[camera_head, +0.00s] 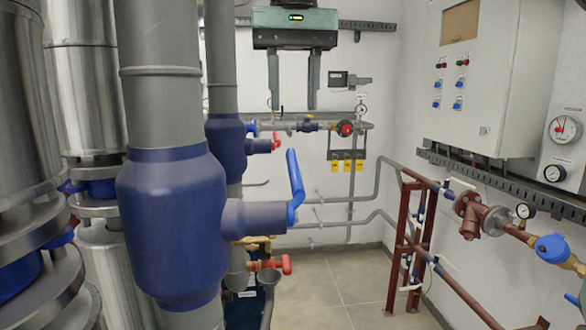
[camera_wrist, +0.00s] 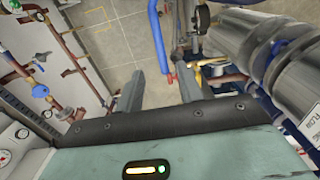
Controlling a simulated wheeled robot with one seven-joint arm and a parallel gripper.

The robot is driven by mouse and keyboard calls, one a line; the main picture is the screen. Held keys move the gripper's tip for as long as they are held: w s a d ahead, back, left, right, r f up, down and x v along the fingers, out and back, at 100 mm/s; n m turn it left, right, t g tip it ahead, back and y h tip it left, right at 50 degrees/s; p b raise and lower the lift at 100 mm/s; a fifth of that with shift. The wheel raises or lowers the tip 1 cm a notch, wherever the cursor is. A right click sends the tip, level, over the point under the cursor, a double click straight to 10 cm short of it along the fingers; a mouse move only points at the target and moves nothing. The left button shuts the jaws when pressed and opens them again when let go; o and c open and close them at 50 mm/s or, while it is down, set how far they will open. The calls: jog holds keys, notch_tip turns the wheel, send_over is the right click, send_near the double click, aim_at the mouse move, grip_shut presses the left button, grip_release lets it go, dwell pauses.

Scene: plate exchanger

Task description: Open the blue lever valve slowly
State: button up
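The blue lever (camera_head: 295,178) stands nearly upright, tilted slightly, at the end of a stub from the large blue valve body (camera_head: 172,225) on a thick grey vertical pipe. My gripper (camera_head: 293,108) is at the top centre of the head view, fingers pointing down, apart and empty. In that picture it is above the lever and not touching it. In the wrist view the two fingers (camera_wrist: 162,88) are spread with floor between them. A long blue bar (camera_wrist: 158,35), which looks like the lever, shows beyond and between the fingertips.
Red-handled valves (camera_head: 275,265) sit below the lever and on the back piping (camera_head: 345,128). A brown pipe rack (camera_head: 408,240), gauges and a white control cabinet (camera_head: 490,80) are on the right. Metal cylinders (camera_head: 85,100) stand left. Tiled floor (camera_head: 345,290) is open in the middle.

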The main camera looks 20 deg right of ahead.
aim_at(294, 161)
notch_tip(294, 161, down, 11)
jog(key=shift+f+p, duration=0.15)
jog(key=shift+p, duration=0.35)
grip_shut()
